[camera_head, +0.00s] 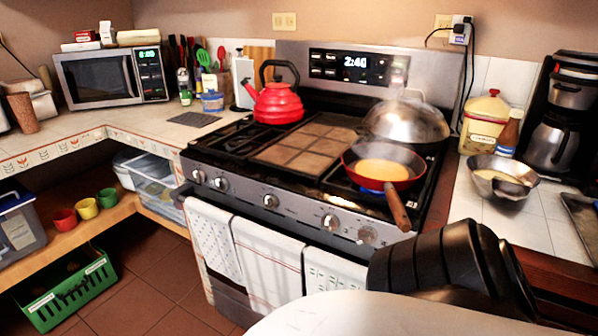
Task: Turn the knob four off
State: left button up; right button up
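The stove (290,230) has a row of several silver knobs along its front panel. From the left, they include a first knob (198,176), a second knob (221,184), a third knob (270,201), a fourth knob (330,222) and a last knob (366,235) near the right end. Which one the task calls knob four is not marked legibly. A blue flame (370,189) burns under the red frying pan at the right front. A black part of my arm shows at the lower right, but no gripper fingers are visible.
The frying pan's wooden handle (397,208) juts over the front edge above the last knob. Towels (268,262) hang below the panel. A red kettle (278,103) and a domed lid (405,121) stand at the back. A metal bowl (502,184) sits on the right counter.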

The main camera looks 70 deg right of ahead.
aim_at(368, 234)
jog(key=i, duration=1.5)
jog(key=z, duration=2.2)
